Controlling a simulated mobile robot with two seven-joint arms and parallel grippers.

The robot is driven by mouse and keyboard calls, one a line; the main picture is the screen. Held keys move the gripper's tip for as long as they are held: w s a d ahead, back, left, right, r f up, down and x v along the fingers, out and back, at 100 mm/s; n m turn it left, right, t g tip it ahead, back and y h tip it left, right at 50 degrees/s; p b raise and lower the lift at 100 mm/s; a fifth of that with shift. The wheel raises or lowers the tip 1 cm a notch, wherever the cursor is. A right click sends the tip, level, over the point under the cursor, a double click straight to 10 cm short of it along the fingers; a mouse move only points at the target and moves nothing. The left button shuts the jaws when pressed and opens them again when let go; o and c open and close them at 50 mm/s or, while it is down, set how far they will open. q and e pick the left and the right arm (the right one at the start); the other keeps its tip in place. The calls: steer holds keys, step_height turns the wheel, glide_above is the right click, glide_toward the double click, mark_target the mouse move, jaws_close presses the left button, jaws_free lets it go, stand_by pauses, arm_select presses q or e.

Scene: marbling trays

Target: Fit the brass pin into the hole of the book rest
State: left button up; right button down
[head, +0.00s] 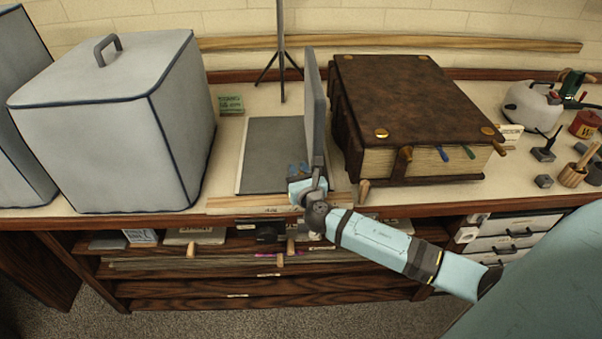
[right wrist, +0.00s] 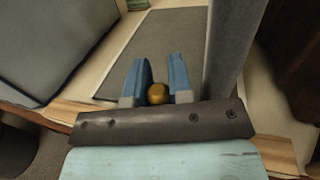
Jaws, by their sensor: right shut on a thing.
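My right gripper (head: 303,181) is low over the front of the bench, left of the book rest. In the right wrist view its blue fingers (right wrist: 157,84) are shut on the brass pin (right wrist: 157,93), whose rounded golden end shows between them. In the head view the pin cannot be made out. The dark wooden book rest (head: 437,181) carries a big brown book (head: 410,95) with brass corner studs. A wooden peg stands at the rest's front edge, and another peg is near its right corner. I cannot make out the hole. My left gripper is not in view.
A thin grey upright panel (head: 315,105) stands close by my right gripper, between it and the book. A flat grey mat (head: 270,150) lies left of it. A large covered box (head: 110,125) fills the left. Small tools crowd the right end. Open shelves lie below the bench front.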

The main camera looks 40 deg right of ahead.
arm_select(q)
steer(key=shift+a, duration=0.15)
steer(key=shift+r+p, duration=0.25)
steer(key=shift+p, duration=0.2)
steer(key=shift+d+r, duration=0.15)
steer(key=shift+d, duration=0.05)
stand_by(0.4)
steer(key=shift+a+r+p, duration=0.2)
steer(key=shift+p, duration=0.15)
stand_by(0.4)
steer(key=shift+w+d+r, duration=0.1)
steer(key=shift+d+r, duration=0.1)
stand_by(0.5)
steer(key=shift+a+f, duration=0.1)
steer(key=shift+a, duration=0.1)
stand_by(0.4)
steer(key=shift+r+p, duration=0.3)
steer(key=shift+p, duration=0.05)
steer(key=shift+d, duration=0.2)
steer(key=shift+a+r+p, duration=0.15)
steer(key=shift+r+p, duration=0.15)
steer(key=shift+p, duration=0.05)
stand_by(0.6)
